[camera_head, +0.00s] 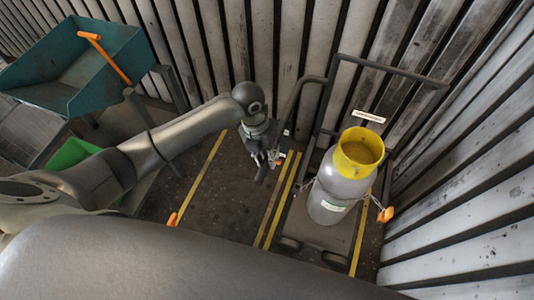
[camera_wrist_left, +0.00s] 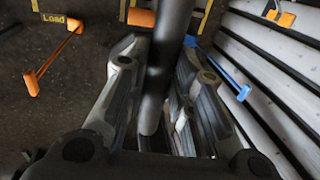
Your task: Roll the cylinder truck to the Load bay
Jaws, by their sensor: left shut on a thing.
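The cylinder truck (camera_head: 392,71) stands at the right of the head view, a dark tubular frame on a low base. It carries an upright grey gas cylinder (camera_head: 325,210) with a yellow collar (camera_head: 357,153). My left gripper (camera_head: 268,160) is to the left of the cylinder, at the lower end of the truck's bent handle tube. It is shut on this dark tube, which runs between the fingers in the left wrist view (camera_wrist_left: 158,85). A yellow "Load" marking (camera_wrist_left: 54,19) is on the floor in the left wrist view. My right gripper is not in view.
Yellow lines (camera_head: 205,170) mark the floor. Corrugated walls (camera_head: 470,190) close the back and right side, near the truck. A teal bin (camera_head: 105,72) and a green container (camera_head: 72,153) are at the left. An orange-ended piece (camera_head: 385,214) is beside the cylinder.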

